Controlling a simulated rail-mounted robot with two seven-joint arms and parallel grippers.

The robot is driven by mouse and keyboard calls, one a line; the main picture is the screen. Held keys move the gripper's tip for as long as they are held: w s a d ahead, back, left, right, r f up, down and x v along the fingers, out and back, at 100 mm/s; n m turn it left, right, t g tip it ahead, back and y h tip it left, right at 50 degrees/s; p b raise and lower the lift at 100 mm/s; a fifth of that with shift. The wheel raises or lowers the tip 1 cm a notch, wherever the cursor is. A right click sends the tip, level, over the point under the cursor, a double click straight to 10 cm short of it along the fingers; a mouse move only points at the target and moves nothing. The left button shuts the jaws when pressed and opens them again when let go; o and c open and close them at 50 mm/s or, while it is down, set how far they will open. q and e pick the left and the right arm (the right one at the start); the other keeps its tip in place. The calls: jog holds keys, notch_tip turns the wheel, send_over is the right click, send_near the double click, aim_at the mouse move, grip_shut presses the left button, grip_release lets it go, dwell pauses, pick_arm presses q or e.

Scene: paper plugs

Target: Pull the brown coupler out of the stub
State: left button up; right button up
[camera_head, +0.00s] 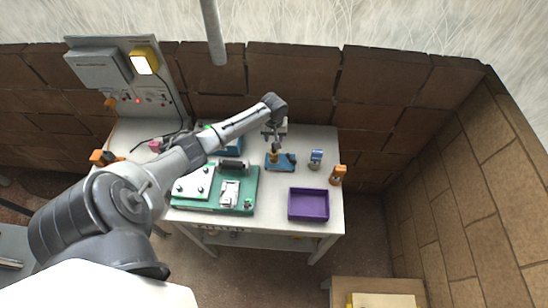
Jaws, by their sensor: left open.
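My left arm reaches in from the left, and my left gripper (275,145) hangs pointing down over a small blue base (287,161) on the white table. The gripper is open. A small yellow-brown piece (274,155) stands upright at the left end of the blue base, right below or between the fingertips; it looks like the coupler in its stub. The fingers partly cover it, and I cannot tell whether they touch it. My right gripper is not in view.
A purple tray (308,218) is at the table's front right. A blue-and-white piece (316,159) and an orange-brown piece (337,174) stand right of the base. A green board (249,184) lies front left.

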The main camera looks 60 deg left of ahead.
aim_at(274, 152)
pick_arm(q)
jog(key=shift+f, duration=0.55)
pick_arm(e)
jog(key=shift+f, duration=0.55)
pick_arm(q)
jog(key=shift+b, duration=0.3)
jog(key=shift+f, duration=0.35)
jog(key=shift+f+b, duration=0.65)
jog(key=shift+f, duration=0.95)
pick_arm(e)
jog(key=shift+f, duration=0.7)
pick_arm(q)
jog(key=shift+c, duration=0.3)
grip_shut()
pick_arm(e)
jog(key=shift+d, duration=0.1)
